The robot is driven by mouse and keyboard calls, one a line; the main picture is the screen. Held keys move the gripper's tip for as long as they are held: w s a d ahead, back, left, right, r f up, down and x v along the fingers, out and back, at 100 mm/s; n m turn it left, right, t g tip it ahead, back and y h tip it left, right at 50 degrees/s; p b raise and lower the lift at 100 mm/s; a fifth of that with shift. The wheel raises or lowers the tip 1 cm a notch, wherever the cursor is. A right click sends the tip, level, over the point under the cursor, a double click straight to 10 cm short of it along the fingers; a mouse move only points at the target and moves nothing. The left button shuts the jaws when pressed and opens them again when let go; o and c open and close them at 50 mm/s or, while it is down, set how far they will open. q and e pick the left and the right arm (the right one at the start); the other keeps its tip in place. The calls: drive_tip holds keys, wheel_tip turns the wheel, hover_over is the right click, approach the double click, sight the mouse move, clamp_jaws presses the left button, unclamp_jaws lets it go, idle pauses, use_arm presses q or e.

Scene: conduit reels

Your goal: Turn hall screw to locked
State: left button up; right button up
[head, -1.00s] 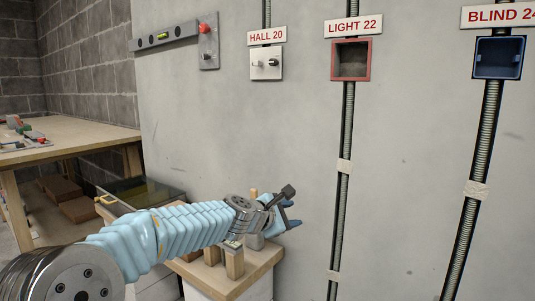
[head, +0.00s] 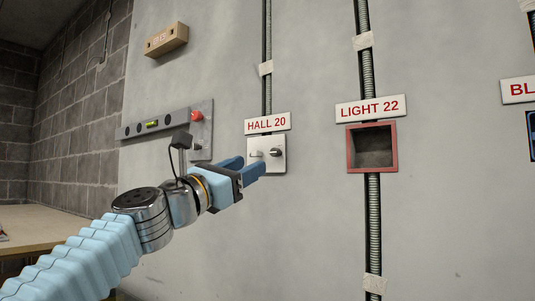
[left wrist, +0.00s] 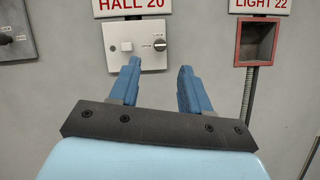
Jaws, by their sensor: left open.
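The white hall plate (head: 279,164) is on the wall under the HALL 20 label (head: 267,123). It carries a dark screw or knob (head: 276,152) on its right and a pale square switch on its left. My right gripper is not in view.
A red-rimmed wall box (head: 394,148) is right of the plate under the LIGHT 22 label (head: 370,108). A grey plate with a red knob (head: 197,115) and a level (head: 153,124) are to the left. A wooden bench (head: 50,228) stands at lower left.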

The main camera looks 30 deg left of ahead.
sight(273, 153)
use_arm(q)
drive_tip(key=p+x, duration=0.2)
drive_tip(key=x, duration=0.5)
drive_tip(key=shift+r, duration=0.1)
drive_tip(key=shift+w+r+p, duration=0.15)
drive_tip(key=shift+w+p, duration=0.15)
drive_tip(key=shift+w, duration=0.15)
drive_tip(key=shift+d, duration=0.1)
clamp_jaws()
